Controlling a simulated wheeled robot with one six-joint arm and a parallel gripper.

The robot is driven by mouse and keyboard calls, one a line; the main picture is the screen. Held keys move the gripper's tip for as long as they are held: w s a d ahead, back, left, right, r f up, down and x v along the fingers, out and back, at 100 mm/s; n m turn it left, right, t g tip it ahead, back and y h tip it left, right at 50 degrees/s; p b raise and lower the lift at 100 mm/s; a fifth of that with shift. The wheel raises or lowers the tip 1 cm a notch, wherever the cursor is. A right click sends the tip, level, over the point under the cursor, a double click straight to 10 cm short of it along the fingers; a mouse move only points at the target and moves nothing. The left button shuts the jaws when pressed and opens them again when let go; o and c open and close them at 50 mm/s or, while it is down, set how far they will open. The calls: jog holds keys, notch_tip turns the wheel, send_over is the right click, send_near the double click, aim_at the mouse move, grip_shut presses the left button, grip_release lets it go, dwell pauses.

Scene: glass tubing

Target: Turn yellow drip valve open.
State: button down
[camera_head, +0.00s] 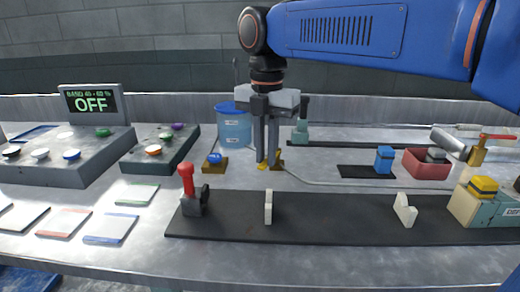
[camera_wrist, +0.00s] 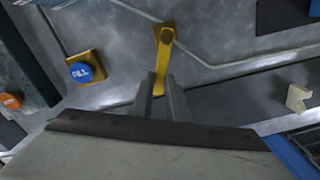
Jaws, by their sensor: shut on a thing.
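The yellow drip valve (camera_wrist: 161,58) shows in the wrist view as a yellow lever with a round pivot at its far end. The lever runs from the pivot down between my fingers. In the head view only small yellow bits of the valve (camera_head: 262,166) show at the fingertips. My gripper (camera_head: 267,162) points straight down and is shut on the lever. Its two fingers also show in the wrist view (camera_wrist: 161,82), one on each side of the lever. The lever's near end is partly hidden between the fingers.
A blue FILL button (camera_wrist: 81,71) on a yellow base lies left of the valve. A blue bucket (camera_head: 234,128) stands behind. A red-knobbed lever (camera_head: 187,179) stands on a black strip in front. A grey console (camera_head: 66,165) reading OFF is at left. Thin tubing (camera_wrist: 230,65) runs beside the valve.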

jog(key=shift+s+d+n, duration=0.2)
jog(key=shift+d+n, duration=0.5)
jog(key=shift+n, duration=0.55)
jog(key=shift+s+d+n, duration=0.2)
jog(key=shift+d+n, duration=0.45)
jog(key=shift+n, duration=0.6)
jog(key=c, duration=1.7)
grip_release()
jog(key=shift+r, duration=0.1)
jog(key=shift+r, duration=8.6)
jog(key=shift+s, duration=0.1)
